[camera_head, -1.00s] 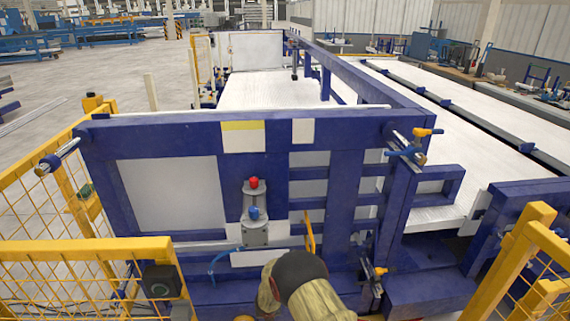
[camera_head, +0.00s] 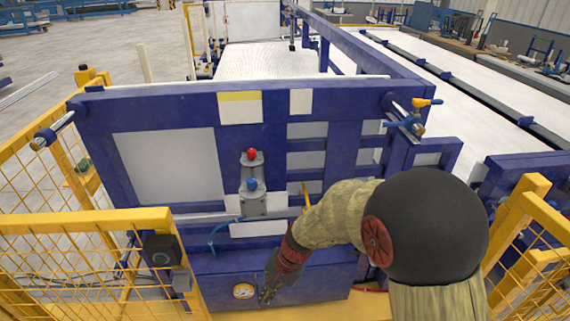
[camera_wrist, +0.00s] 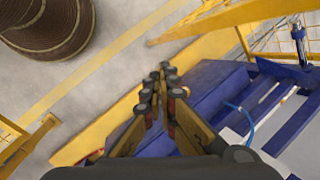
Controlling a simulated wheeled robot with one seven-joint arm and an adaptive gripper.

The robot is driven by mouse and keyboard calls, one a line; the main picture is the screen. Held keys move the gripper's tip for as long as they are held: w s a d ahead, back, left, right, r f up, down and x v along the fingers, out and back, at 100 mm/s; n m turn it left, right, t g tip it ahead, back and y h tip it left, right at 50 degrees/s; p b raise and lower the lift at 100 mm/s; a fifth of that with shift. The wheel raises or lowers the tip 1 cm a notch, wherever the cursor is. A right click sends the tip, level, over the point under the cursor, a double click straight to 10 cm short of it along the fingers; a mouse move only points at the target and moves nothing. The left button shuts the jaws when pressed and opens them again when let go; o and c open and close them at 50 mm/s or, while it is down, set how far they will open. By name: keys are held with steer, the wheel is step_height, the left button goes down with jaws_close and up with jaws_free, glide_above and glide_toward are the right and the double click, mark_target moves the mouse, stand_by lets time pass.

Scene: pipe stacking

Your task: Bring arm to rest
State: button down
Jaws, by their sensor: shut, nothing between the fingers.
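My arm shows in the head view, its sleeve-covered links and dark round joint at the lower right. My gripper (camera_head: 266,295) hangs at the lower end of the arm, in front of the lower blue panel of the machine and just right of a round gauge (camera_head: 243,291). In the wrist view my gripper (camera_wrist: 162,72) is shut with its fingertips together and nothing between them. Below it in that view are the yellow platform edge and the blue machine (camera_wrist: 205,85). I cannot tell whether the gripper touches the panel.
A blue frame (camera_head: 170,105) carries a red and a blue button. Yellow mesh fences (camera_head: 75,265) stand at left and right (camera_head: 530,240). A dark box (camera_head: 161,252) sits on the left fence. Open floor (camera_wrist: 110,60) shows in the wrist view. White beds lie behind.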

steer(key=s+d+r+n+t+h, duration=0.2)
steer(key=s+d+r, duration=0.6)
steer(key=d+r, duration=0.4)
steer(key=s+d+r+n+t+h, duration=0.2)
steer(key=s+d+r, duration=0.6)
steer(key=d+r, duration=0.4)
step_height(320, 180, up, 2)
steer(key=shift+s+r+n+t, duration=0.2)
steer(key=shift+n+t, duration=0.4)
steer(key=shift+t, duration=0.6)
steer(key=shift+d, duration=0.1)
